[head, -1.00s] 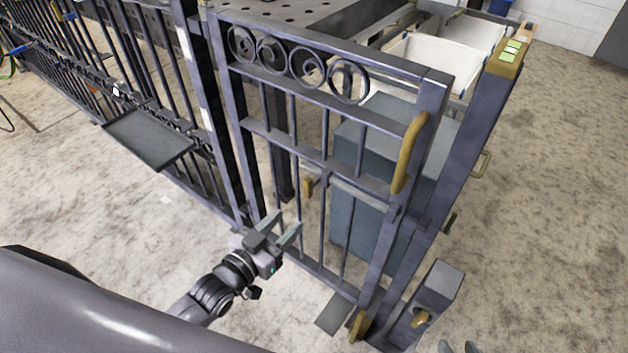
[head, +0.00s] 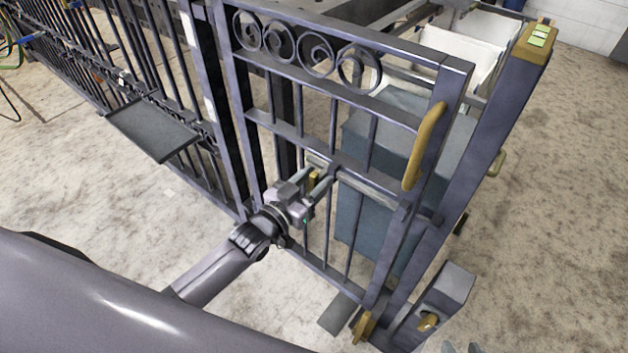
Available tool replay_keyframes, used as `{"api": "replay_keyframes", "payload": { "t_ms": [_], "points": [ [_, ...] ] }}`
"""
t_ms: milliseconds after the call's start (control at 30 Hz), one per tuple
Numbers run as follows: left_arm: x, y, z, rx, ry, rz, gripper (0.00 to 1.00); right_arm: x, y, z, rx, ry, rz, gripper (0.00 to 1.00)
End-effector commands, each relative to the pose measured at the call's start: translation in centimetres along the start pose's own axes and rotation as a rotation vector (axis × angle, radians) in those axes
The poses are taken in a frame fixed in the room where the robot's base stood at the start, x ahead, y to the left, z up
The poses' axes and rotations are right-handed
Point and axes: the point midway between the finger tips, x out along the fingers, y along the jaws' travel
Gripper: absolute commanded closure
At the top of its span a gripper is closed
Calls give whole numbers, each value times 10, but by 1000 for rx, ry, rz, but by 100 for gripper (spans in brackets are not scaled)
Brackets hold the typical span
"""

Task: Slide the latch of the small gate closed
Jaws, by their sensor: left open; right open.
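The small dark metal gate (head: 345,106) stands upright in the middle of the head view, with scroll rings along its top. Its latch is a horizontal bar (head: 385,183) across the middle, with a brass knob (head: 314,181) towards the left end. My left gripper (head: 320,177) is open at the knob, with its fingers on either side of it. I cannot tell whether they touch it. The latch post (head: 490,140) stands right of the gate; whether the bar reaches into it is hidden. My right gripper (head: 463,348) shows only its fingertips at the bottom edge.
A curved brass handle (head: 425,147) is on the gate's right upright. A short post (head: 440,300) with a brass fitting stands at the lower right. A dark tray (head: 152,130) juts from the fence at left. A grey cabinet (head: 365,215) stands behind the gate.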

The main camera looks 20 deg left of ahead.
Motion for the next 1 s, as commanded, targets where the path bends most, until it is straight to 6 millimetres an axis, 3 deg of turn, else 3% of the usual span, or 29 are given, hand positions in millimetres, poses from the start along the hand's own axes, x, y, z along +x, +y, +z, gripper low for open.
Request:
{"api": "replay_keyframes", "payload": {
  "t_ms": [200,267,333,367,567,833,1000],
  "points": [
    [0,0,0,0,0,0,55,1,0,-3,3,7,1,57],
    [0,0,0,0,0,0,72,1,0,-3,4,8,1,57],
    [0,0,0,0,0,0,94,1,0,-4,4,8,1,57],
    [0,0,0,0,0,0,100,1,0,-4,4,8,1,57],
    [0,4,0,-2,0,1,100,0,0,-5,4,9,1,57],
    [0,46,-1,-6,0,3,100,-7,0,-15,0,15,3,57],
    [0,60,0,-2,-1,2,100,-7,0,-14,-2,12,5,57]
  ]
}}
